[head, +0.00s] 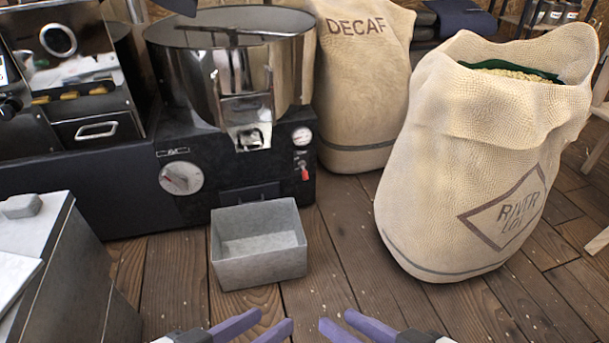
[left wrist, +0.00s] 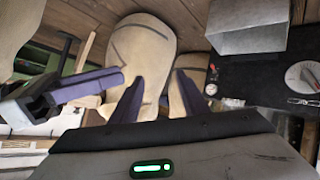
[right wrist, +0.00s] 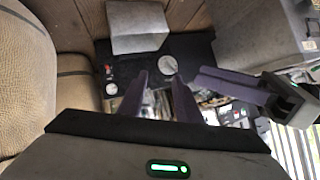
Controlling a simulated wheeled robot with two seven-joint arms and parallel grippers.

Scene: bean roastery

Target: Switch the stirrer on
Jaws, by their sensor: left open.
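The stirrer appears to be the round steel bowl (head: 230,60) on a black base. On the base front are a red switch (head: 304,171), a small white gauge (head: 302,137) above it and a large dial (head: 181,178) to the left. The switch also shows in the left wrist view (left wrist: 213,68) and the right wrist view (right wrist: 109,69); its exact position is too small to tell. My left gripper (head: 274,317) is open and empty, well in front of the base. My right gripper (head: 335,318) is open and empty beside it. Neither touches the switch.
A grey metal bin (head: 258,270) stands on the floor before the base. A DECAF sack (head: 362,90) is behind right, and a large open bean sack (head: 480,160) stands at right. A grey cabinet (head: 75,290) is at lower left. Floor (head: 345,225) is clear between bin and sack.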

